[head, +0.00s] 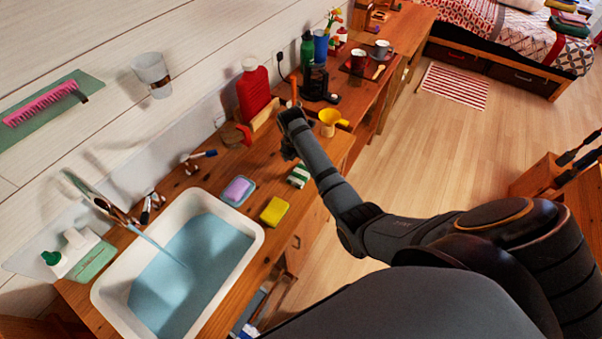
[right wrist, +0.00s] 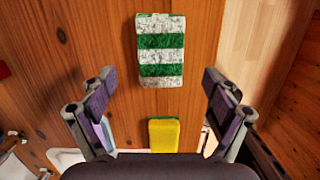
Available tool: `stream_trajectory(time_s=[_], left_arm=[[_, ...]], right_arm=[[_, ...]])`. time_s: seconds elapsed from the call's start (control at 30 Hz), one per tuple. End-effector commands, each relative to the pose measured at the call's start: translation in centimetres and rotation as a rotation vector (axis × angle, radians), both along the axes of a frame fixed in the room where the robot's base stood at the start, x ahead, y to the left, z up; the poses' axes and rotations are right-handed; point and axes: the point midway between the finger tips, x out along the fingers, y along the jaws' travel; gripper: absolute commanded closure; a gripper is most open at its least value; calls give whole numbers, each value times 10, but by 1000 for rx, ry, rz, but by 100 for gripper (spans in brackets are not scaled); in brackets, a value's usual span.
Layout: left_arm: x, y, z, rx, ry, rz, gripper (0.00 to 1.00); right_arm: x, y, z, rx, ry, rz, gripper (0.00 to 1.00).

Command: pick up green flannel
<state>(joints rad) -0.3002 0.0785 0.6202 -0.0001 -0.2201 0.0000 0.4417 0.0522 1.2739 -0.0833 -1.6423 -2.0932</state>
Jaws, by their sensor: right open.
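The green flannel (head: 299,175) looks like a small folded cloth with green and white stripes. It lies on the wooden counter near its front edge. In the right wrist view the flannel (right wrist: 161,58) lies flat ahead of the fingers, centred between them. My right gripper (head: 288,151) is over the counter just behind and left of the flannel in the head view. Its two fingers (right wrist: 158,88) are wide apart with nothing between them. My left gripper is not in view.
A yellow sponge (head: 274,211) and a purple soap on a dish (head: 237,191) lie beside the white basin (head: 255,243) of water. A red bottle (head: 253,92) and yellow funnel (head: 330,121) stand behind. The floor (head: 425,150) right of the counter is clear.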

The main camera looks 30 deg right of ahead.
Motion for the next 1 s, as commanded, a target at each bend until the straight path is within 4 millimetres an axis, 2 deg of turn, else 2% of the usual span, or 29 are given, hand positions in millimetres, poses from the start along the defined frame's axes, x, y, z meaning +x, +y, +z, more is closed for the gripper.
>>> stream_trajectory(time_s=[0.13, 0.3, 0.4, 0.63, 1.0], left_arm=[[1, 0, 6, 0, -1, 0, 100], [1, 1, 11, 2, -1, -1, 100], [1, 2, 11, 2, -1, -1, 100], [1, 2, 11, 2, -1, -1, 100], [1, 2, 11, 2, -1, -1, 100]], right_arm=[[0, -2, -9, 0, 4, -1, 11], [4, -6, -39, -1, 3, 0, 11], [5, -7, -49, 0, 1, -1, 11], [5, -7, -51, 0, -1, -1, 11], [5, -7, -51, 0, 0, -1, 60]])
